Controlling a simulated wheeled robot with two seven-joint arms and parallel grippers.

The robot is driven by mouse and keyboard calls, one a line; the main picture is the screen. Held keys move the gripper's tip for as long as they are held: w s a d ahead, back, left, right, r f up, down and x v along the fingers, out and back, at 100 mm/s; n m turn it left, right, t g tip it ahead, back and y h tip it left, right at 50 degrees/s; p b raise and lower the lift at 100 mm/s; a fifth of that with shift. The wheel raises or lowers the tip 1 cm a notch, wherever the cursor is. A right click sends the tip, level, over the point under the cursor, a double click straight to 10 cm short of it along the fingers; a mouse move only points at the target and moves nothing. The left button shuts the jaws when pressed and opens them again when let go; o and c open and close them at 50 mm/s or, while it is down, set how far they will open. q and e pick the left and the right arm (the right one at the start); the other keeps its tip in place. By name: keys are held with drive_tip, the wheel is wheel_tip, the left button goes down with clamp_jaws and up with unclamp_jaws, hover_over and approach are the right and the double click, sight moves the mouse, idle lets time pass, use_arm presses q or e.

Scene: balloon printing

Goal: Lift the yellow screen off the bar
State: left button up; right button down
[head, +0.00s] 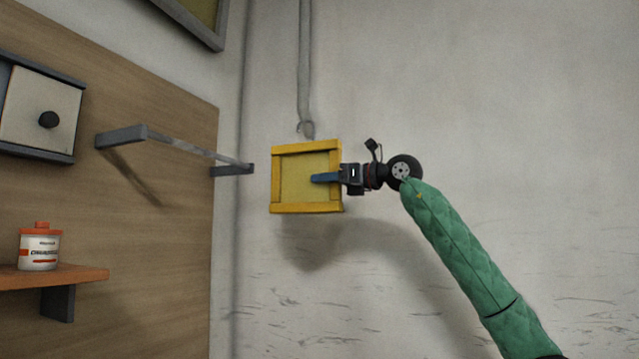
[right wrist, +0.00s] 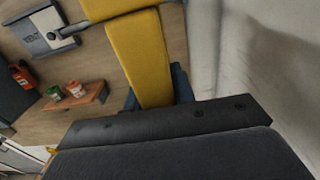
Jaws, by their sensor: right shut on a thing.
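The yellow screen (head: 306,208) is a square yellow frame with a dull yellow panel. In the head view it is in the air to the right of the bar (head: 195,149), apart from it. My right gripper (head: 322,178) is shut on the right side of the screen's frame. In the right wrist view a yellow frame piece (right wrist: 139,60) rises from between the blue fingers (right wrist: 181,84). The bar is a thin grey rail between two brackets on the wooden board, and nothing hangs on it. My left gripper is not in view.
A wooden shelf (head: 60,276) on the left holds a white jar with an orange lid (head: 39,248). Above it is a grey box with a black knob (head: 49,119). A grey pipe (head: 304,70) runs down the wall behind the screen. The wall to the right is clear.

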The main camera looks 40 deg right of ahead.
drive_tip(key=b+v, duration=0.1)
drive_tip(key=v, duration=0.6)
drive_tip(key=shift+b, duration=0.4)
idle(0.3)
